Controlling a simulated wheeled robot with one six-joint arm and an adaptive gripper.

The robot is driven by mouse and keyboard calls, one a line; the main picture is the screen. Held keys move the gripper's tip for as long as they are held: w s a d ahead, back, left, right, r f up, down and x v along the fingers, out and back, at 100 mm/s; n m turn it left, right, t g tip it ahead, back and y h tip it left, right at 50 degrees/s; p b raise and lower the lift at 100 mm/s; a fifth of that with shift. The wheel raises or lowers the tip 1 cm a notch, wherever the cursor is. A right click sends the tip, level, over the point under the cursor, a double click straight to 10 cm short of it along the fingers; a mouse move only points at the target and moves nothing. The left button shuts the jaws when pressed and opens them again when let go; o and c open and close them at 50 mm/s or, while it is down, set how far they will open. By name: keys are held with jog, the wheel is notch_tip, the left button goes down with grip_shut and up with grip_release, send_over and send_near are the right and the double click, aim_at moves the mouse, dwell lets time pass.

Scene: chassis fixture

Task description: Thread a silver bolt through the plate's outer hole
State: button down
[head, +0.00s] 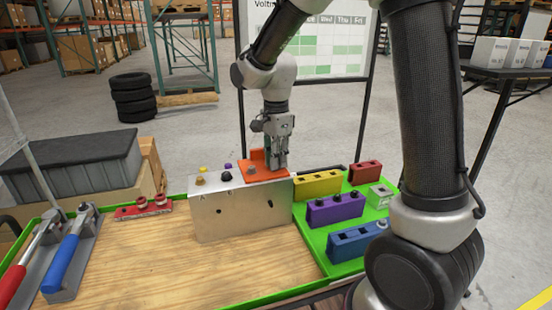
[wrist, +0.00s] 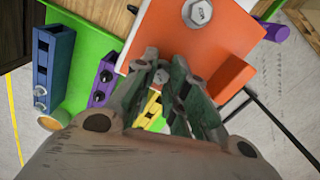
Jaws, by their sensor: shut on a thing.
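The orange plate (head: 257,158) lies at the right end of the metal chassis top, with a raised orange wall. A silver bolt (wrist: 197,12) sits in it, its hex head up in the wrist view. My gripper (head: 280,164) is over the plate's right part, pointing down. In the wrist view its fingers (wrist: 160,85) are closed around a second silver bolt (wrist: 161,76), whose grey head shows between the tips. The fingers hide its shank and the plate's outer hole; I cannot tell whether the bolt is in the hole.
The metal chassis (head: 235,215) stands on the wooden bench, with several coloured knobs on top. To the right, a green tray (head: 312,243) holds a yellow block (head: 317,184), purple block (head: 335,209), blue block (head: 350,243) and red block (head: 366,173). Toggle clamps (head: 70,262) stand left.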

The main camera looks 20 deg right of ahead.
jog(key=m, duration=0.6)
jog(key=c, duration=1.4)
grip_release()
jog(key=shift+o, duration=0.2)
notch_tip(320, 180, up, 9)
